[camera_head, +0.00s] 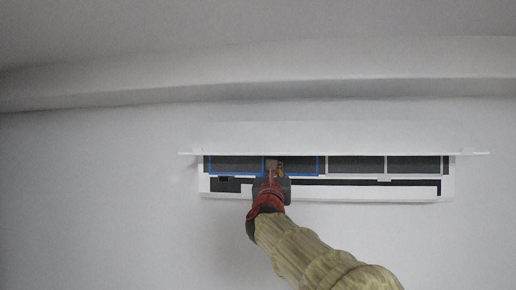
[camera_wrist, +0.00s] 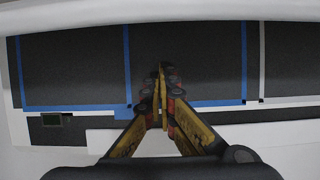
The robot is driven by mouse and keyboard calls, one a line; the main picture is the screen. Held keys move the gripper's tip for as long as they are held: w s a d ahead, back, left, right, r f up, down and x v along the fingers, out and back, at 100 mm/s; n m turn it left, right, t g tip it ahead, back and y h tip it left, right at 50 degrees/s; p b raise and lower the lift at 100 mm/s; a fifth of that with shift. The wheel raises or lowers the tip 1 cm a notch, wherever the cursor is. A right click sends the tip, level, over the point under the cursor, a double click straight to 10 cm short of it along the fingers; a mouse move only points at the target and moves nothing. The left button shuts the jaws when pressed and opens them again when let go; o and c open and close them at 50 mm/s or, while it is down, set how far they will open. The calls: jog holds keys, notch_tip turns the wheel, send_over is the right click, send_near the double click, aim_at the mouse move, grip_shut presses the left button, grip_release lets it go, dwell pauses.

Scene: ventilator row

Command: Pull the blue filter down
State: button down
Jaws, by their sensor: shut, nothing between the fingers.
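A blue-framed filter with dark mesh (camera_head: 236,163) sits in the left half of the white wall unit in the head view. Its blue frame also shows in the wrist view, with a vertical blue bar (camera_wrist: 127,62) left of my fingers and another at the right. My gripper (camera_head: 272,166) is in front of the filter, near its middle bar. In the wrist view my gripper (camera_wrist: 160,72) has its yellow fingers together, with nothing seen between them. The tips overlap the dark mesh; whether they touch it I cannot tell.
The unit's white front panel (camera_head: 330,138) is raised above the filters. White-framed dark filters (camera_head: 356,164) are at the right. A white strip (camera_head: 370,192) runs along the bottom. A small dark display (camera_wrist: 52,120) sits below the filter at left. The wall below is clear.

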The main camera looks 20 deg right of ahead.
jog(key=shift+f+b, duration=2.65)
jog(key=shift+b, duration=0.75)
jog(key=shift+w+f, duration=0.15)
jog(key=shift+f, duration=0.05)
jog(key=shift+w+f+b, duration=0.1)
jog(key=shift+f+b, duration=0.5)
jog(key=shift+f, duration=0.2)
notch_tip(320, 180, up, 8)
jog(key=s+p, duration=0.1)
jog(key=p, duration=0.1)
jog(key=shift+s+a+p, duration=0.2)
jog(key=shift+a+p, duration=0.1)
jog(key=shift+p, duration=0.1)
dwell(0.8)
jog(key=shift+f, duration=0.15)
